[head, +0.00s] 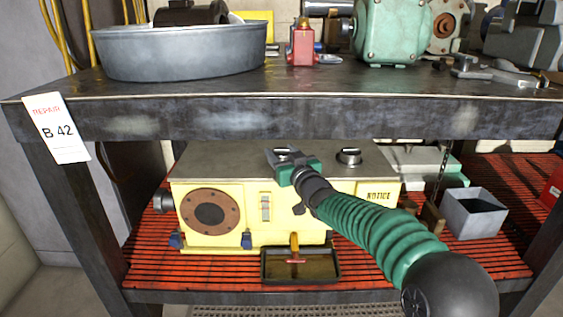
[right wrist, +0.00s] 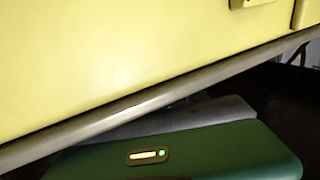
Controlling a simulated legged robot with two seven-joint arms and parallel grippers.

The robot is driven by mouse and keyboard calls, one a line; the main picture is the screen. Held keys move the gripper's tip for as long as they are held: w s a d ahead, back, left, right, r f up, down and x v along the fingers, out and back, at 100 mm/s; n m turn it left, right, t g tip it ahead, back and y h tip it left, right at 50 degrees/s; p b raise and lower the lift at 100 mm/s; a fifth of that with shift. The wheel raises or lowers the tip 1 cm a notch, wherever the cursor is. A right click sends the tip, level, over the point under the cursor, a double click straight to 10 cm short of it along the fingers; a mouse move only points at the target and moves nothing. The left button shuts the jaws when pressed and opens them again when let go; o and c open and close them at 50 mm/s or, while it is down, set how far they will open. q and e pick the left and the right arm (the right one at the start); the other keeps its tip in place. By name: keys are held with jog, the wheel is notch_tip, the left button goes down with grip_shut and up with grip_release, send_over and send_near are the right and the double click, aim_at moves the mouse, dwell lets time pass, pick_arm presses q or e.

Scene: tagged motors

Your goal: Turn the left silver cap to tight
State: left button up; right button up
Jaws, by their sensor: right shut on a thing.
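The yellow machine (head: 345,188) stands on the lower shelf, with a grey metal top. The left silver cap (head: 283,152) sits at the top's left part, mostly hidden behind my right gripper (head: 280,156). That gripper reaches in from the lower right and is shut on this cap. The right silver cap (head: 349,156) stands free on the same top. In the right wrist view the yellow machine (right wrist: 110,55) fills the upper part and the green gripper body (right wrist: 215,152) shows below; fingers and cap are hidden there. My left gripper is not in view.
The upper shelf (head: 300,115) overhangs close above the machine, carrying a round grey pan (head: 180,55) and several motors. A black drip tray (head: 300,278) lies in front of the machine. A grey open box (head: 474,212) stands at the right on red slats.

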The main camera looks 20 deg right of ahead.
jog(key=o, duration=1.4)
jog(key=shift+c, duration=0.2)
jog(key=shift+s+r+p, duration=0.1)
jog(key=shift+s+p, duration=0.3)
jog(key=s+d+p, duration=0.1)
jog(key=s+p, duration=0.6)
jog(key=s, duration=0.9)
jog(key=shift+d+f, duration=0.2)
jog(key=shift+d, duration=0.15)
